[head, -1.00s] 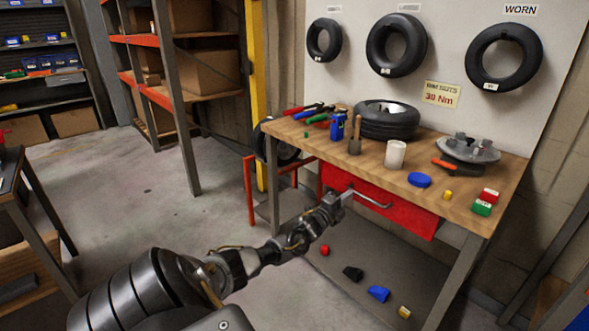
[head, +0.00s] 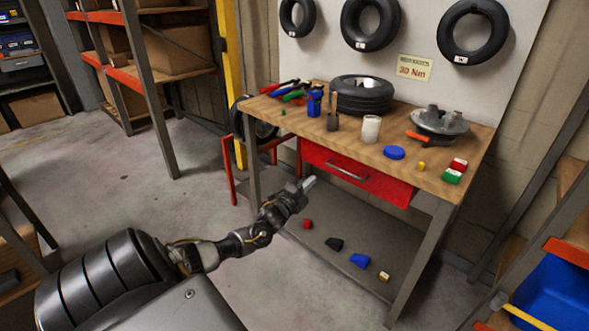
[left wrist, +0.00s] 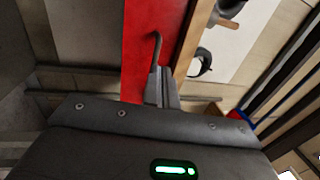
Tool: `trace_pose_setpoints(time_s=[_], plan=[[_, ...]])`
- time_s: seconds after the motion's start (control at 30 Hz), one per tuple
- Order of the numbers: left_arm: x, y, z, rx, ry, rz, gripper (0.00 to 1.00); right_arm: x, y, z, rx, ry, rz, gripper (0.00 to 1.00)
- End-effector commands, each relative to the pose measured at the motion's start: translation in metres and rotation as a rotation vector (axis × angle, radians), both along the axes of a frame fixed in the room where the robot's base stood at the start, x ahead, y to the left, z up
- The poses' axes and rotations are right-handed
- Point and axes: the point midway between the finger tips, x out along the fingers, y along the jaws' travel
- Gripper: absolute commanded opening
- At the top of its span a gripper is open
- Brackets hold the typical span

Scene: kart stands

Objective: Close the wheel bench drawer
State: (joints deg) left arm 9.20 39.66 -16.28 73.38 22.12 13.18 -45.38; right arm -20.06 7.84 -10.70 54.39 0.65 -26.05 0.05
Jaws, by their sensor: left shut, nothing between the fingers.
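The wheel bench (head: 330,125) stands right of centre in the head view. Its red drawer (head: 390,188) sits close under the tabletop's front edge; I cannot tell if it is fully flush. The drawer's grey bar handle (head: 347,171) runs along its front. My left gripper (head: 309,183) is shut and empty, in front of the drawer and left of the handle. In the left wrist view the shut fingers (left wrist: 163,88) point towards the red drawer front (left wrist: 138,50), with the handle (left wrist: 157,48) just beyond the tips. My right gripper is not in view.
The tabletop holds a tire (head: 362,96), a hub (head: 440,121), a white cup (head: 371,129) and tools. Several small blocks lie on the lower shelf (head: 335,215). A blue bin (head: 555,300) is at lower right. The floor (head: 130,190) at left is clear.

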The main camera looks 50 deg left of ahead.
Motion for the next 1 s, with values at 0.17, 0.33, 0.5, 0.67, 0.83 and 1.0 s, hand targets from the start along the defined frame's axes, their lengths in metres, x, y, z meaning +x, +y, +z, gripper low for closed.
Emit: trace_pose_setpoints(time_s=[0.17,0.33,0.5,0.67,0.83,1.0], plan=[[-0.031,-0.011,-0.009,-0.003,0.002,-0.013,0.00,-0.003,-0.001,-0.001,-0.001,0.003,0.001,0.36],[-0.051,-0.013,-0.013,-0.003,0.002,-0.012,0.00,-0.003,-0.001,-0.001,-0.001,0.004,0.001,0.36],[-0.060,-0.013,-0.014,-0.002,0.000,-0.010,0.00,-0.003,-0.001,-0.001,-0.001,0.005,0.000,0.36],[-0.060,-0.012,-0.014,-0.002,0.000,-0.010,0.00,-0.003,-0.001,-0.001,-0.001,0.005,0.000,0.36],[-0.060,-0.012,-0.014,-0.002,0.000,-0.010,0.00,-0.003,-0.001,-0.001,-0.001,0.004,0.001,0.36],[-0.061,-0.011,-0.014,-0.003,0.001,-0.008,0.00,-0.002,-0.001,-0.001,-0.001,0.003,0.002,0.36]])
